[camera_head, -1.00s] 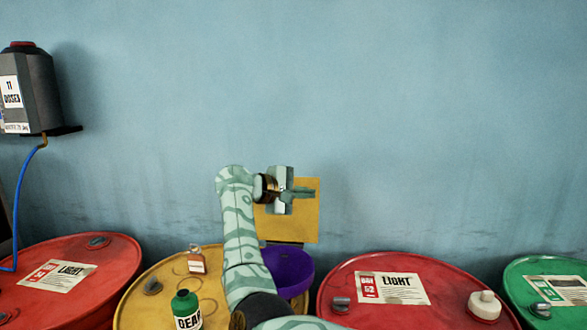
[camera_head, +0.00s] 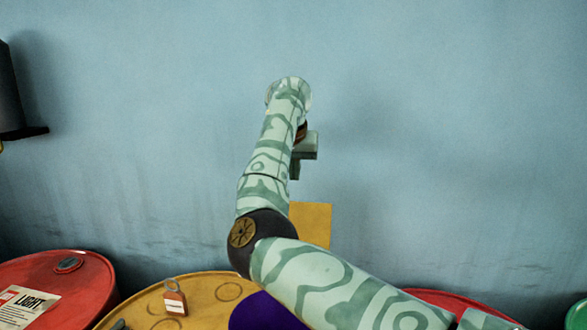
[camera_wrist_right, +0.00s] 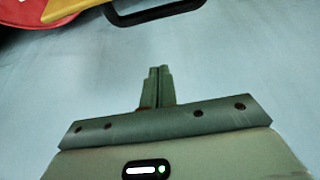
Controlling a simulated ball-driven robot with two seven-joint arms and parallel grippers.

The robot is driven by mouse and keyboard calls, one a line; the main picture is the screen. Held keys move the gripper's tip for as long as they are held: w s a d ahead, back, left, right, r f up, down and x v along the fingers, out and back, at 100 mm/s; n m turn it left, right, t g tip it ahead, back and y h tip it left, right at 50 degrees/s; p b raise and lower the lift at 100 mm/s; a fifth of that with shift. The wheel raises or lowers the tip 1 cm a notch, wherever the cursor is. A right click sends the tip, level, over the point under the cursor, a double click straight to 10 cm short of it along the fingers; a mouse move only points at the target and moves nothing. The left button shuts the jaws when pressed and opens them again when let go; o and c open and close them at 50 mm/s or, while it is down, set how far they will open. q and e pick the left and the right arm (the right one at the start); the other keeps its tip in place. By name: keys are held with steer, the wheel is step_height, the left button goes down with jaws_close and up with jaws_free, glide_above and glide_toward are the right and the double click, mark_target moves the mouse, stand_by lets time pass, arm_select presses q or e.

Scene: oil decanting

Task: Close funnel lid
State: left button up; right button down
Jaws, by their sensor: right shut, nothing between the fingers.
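The purple funnel (camera_head: 262,313) sits on a yellow drum at the bottom of the head view, partly hidden by my right arm. A flat yellow panel (camera_head: 312,224), seemingly the funnel lid, stands upright behind it against the blue wall. My arm hides its left and lower parts. My right gripper (camera_head: 295,172) is above the panel, apart from it, and points down. In the wrist view its two fingers (camera_wrist_right: 160,72) are pressed together and empty. My left gripper is not in view.
A red drum (camera_head: 85,275) stands at left, another red drum (camera_head: 440,299) at right, partly hidden by my arm. A dark wall-mounted container (camera_head: 10,95) is at the left edge. In the wrist view a black bar (camera_wrist_right: 158,16) lies beyond the fingers.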

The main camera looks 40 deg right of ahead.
step_height(320, 180, down, 6)
steer(key=shift+s+a, duration=0.4)
steer(key=shift+a, duration=0.05)
stand_by(0.3)
